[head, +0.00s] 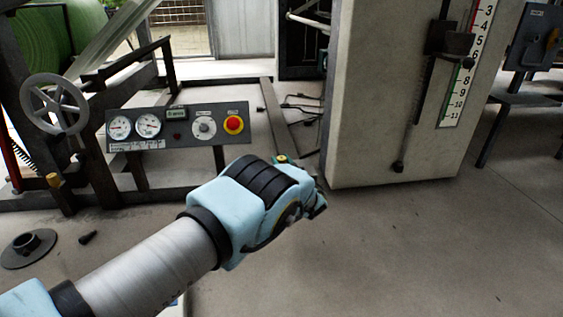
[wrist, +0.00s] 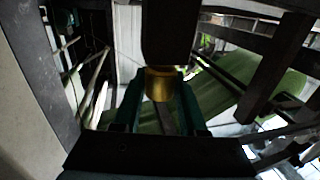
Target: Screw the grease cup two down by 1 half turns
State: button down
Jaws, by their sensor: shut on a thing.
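My gripper (wrist: 160,110) is shut on a brass-coloured grease cup (wrist: 160,84), with one dark green finger on each side of it. The cup sits below a dark block at the top of the wrist view. Another brass cup (head: 54,180) stands on the machine frame at the left. No label shows which cup is number two.
A gauge panel (head: 180,127) with a red stop button is behind my arm. A handwheel (head: 54,104) is at left. A concrete pillar (head: 385,120) with a numbered scale (head: 468,65) stands right. A round flange (head: 28,247) lies on the floor. The floor at lower right is clear.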

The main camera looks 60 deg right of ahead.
jog(key=shift+r+p, duration=0.15)
jog(key=shift+p, duration=0.5)
